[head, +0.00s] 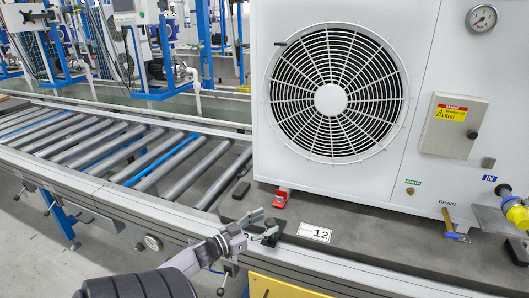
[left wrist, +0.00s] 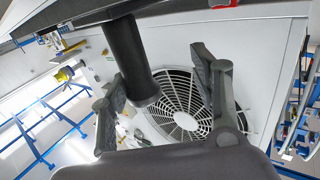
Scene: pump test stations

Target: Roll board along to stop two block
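The dark board (head: 375,245) lies on the roller line under a large white fan unit (head: 430,60); a plate marked 12 (head: 314,232) is on it. A short black post (head: 272,232) stands at the board's front left corner. My left gripper (head: 262,226) is at this post. In the left wrist view the post (left wrist: 130,60) reaches between the two fingers, which stand apart with a gap on the right side, so the gripper is open. A small black block (head: 241,190) sits left of the board; I cannot tell if it is stop two. My right gripper is not in view.
Bare rollers (head: 130,150) run left of the board. A red foot (head: 281,198) is under the unit. Blue-framed stations (head: 150,60) stand behind.

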